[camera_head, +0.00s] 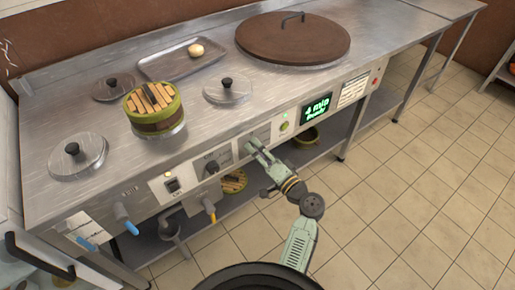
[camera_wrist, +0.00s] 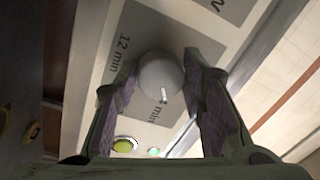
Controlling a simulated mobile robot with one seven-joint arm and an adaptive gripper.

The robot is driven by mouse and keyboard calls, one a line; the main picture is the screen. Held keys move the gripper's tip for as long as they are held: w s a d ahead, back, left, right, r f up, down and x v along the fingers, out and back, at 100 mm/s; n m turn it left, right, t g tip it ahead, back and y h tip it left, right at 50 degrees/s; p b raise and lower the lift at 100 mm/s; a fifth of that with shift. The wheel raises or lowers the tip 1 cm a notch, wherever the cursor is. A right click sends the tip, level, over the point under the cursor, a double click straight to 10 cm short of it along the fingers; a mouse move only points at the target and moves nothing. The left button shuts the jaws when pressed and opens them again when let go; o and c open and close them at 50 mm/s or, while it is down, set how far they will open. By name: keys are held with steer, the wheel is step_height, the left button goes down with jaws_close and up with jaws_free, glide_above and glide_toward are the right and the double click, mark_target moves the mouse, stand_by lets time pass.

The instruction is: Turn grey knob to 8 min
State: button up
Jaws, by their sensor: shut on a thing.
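The grey knob (camera_wrist: 160,74) is round and sits between my two fingertips in the wrist view. A white pointer line shows on its face, toward the lower side of that picture. A grey dial plate (camera_wrist: 135,35) behind it carries "12 min" and other partly hidden lettering. My gripper (camera_wrist: 155,88) is shut on the knob, one finger on each side. In the head view my gripper (camera_head: 254,144) reaches the front panel and hides the knob. The green display (camera_head: 317,108) reads "4 min" and "Ready".
Another black knob (camera_head: 212,167) is to the left. A steamer basket (camera_head: 153,104), a tray (camera_head: 182,61) and a large brown lid (camera_head: 293,38) are on the counter. The tiled floor in front is clear.

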steer(key=m+p, duration=0.2)
steer(key=m, duration=0.2)
steer(key=shift+r, duration=0.15)
steer(key=m+p, duration=0.2)
steer(key=m, duration=0.2)
steer(key=shift+r+t, duration=0.1)
steer(key=shift+t, duration=0.2)
steer(key=m+p, duration=0.3)
steer(key=m, duration=0.1)
steer(key=shift+s+h, duration=0.1)
steer(key=shift+h, duration=0.2)
steer(key=shift+m+p, duration=0.6)
steer(key=shift+m, duration=0.3)
steer(key=o, duration=1.1)
steer(key=shift+o, duration=0.2)
